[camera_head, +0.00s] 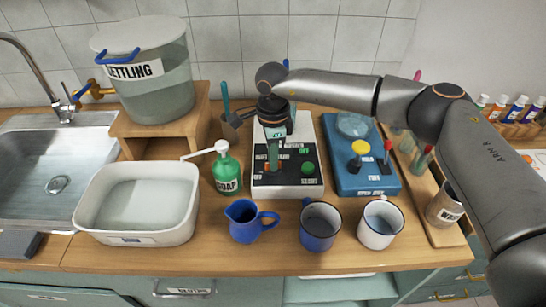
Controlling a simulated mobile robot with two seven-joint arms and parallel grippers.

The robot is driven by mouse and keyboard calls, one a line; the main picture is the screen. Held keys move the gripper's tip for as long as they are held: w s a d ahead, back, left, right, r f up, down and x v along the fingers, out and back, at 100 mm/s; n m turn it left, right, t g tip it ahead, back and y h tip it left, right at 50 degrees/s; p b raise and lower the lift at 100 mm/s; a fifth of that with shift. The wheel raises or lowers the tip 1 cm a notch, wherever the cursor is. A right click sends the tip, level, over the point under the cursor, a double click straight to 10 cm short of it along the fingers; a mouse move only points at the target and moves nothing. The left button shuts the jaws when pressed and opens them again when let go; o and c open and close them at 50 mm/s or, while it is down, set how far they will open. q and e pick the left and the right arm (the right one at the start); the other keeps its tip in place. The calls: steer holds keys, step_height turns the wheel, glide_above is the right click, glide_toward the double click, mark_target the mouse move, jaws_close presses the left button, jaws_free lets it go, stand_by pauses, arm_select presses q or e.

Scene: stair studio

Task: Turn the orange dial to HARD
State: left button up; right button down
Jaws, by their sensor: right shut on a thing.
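The orange dial (267,167) is on the black panel at the front of a white-and-grey machine (287,190), in the middle of the counter. My right gripper (273,165) points down from above and is shut on the dial, mostly hiding it. Only a bit of orange shows beside the fingers. A green knob (308,168) sits to the right on the same panel. White and coloured lettering surrounds the dials, but it is too small to read surely, so I cannot tell which mark the orange dial points at. My left gripper is not in view.
A blue device (376,184) with yellow and red knobs stands right of the machine. A green soap bottle (228,172) stands close on the left. A blue jug (245,222), a blue mug (319,228) and a white mug (380,226) line the front.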

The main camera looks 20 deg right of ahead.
steer(key=shift+m, duration=0.3)
steer(key=m+b, duration=0.1)
steer(key=m, duration=0.1)
steer(key=shift+m, duration=0.3)
steer(key=m+b, duration=0.1)
steer(key=m, duration=0.2)
steer(key=shift+m, duration=0.3)
steer(key=m, duration=0.3)
steer(key=shift+m, duration=0.3)
steer(key=m+b, duration=0.1)
steer(key=m, duration=0.2)
steer(key=shift+m, duration=0.4)
steer(key=m, duration=0.3)
steer(key=shift+m, duration=0.3)
steer(key=m, duration=1)
steer(key=shift+r, duration=0.1)
